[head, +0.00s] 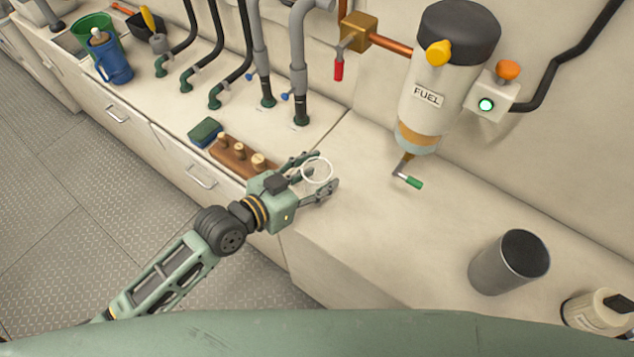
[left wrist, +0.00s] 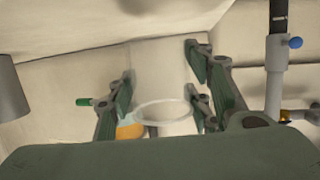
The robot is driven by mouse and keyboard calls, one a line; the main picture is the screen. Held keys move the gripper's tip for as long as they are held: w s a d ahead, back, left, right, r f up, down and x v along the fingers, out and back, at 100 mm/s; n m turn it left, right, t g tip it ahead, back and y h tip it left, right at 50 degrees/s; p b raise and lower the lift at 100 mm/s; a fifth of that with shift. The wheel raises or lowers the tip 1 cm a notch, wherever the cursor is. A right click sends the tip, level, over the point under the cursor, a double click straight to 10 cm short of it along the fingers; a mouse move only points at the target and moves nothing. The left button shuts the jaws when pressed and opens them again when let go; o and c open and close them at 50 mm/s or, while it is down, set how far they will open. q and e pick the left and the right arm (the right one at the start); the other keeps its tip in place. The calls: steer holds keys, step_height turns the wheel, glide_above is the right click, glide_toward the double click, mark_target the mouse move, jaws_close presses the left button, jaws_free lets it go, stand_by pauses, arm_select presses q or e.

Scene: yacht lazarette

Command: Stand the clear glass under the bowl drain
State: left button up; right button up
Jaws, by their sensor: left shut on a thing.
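The fuel filter (head: 425,100), labelled FUEL, hangs on the back wall with its bowl (head: 417,139) at the bottom. Under the bowl is the drain, with a green-tipped lever (head: 412,181); the green tip also shows in the left wrist view (left wrist: 84,102). My left gripper (head: 323,172) is shut on the clear glass (head: 317,171), left of the drain and apart from it. In the left wrist view the glass (left wrist: 160,75) sits between the fingers, its round rim towards the camera. Whether its base touches the counter is unclear. My right gripper is not in view.
A grey metal cup (head: 508,263) and a pale container (head: 598,313) stand on the right of the counter (head: 400,235). A wooden block with plugs (head: 240,157) and a sponge (head: 205,132) lie left of my gripper. Counter under the drain is clear.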

mark_target(317, 186)
arm_select(q)
steer(key=shift+f+p, duration=0.3)
steer(key=shift+f, duration=1.3)
steer(key=shift+f, duration=0.15)
steer(key=o, duration=1.3)
